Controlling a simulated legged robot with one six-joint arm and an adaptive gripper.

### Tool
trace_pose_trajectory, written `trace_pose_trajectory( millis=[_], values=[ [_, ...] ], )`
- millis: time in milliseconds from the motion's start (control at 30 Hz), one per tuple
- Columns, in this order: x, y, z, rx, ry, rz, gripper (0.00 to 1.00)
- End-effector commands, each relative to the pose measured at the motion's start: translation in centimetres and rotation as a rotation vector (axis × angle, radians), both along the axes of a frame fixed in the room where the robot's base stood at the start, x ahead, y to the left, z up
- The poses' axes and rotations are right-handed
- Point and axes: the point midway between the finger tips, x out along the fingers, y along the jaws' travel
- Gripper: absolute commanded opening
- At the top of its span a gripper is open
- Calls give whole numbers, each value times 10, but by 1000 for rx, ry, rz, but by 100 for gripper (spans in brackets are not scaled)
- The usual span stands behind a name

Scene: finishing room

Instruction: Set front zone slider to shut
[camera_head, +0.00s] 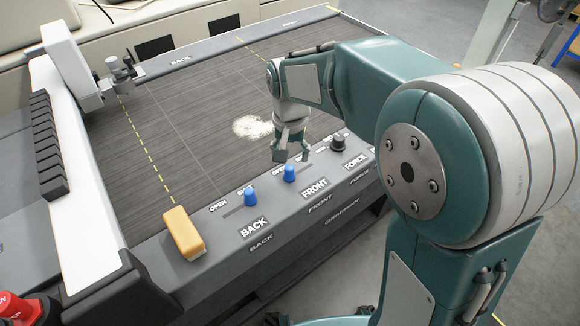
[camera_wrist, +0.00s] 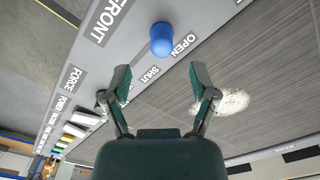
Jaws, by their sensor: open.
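The front zone slider has a blue knob (camera_head: 289,173) above the FRONT label (camera_head: 314,188) on the grey control panel. In the wrist view the knob (camera_wrist: 163,40) stands beside the word OPEN (camera_wrist: 184,44), away from SHUT (camera_wrist: 150,75). Bare slot shows on its SHUT side in the head view. My gripper (camera_head: 290,154) points down near this slider, on its SHUT side. In the wrist view my gripper (camera_wrist: 160,80) has its fingers spread and empty. The knob lies beyond the fingertips, apart from them.
A similar blue back slider knob (camera_head: 250,196) and a yellow block (camera_head: 184,233) sit left along the panel. A dark FORCE knob (camera_head: 338,142) stands to the right. A pale pile (camera_head: 252,127) lies on the dark bed. A red button (camera_head: 14,305) is at lower left.

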Motion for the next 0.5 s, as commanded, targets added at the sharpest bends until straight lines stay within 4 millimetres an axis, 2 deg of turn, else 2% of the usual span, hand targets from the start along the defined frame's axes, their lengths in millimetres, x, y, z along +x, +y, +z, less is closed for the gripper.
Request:
trace_pose_trajectory(
  millis=[33,200,333,500],
  values=[
    [-1,0,-11,-1,4,1,75],
    [-1,0,-39,-1,3,1,75],
    [0,0,-51,0,1,1,75],
    [-1,-1,-56,1,0,0,75]
  ],
)
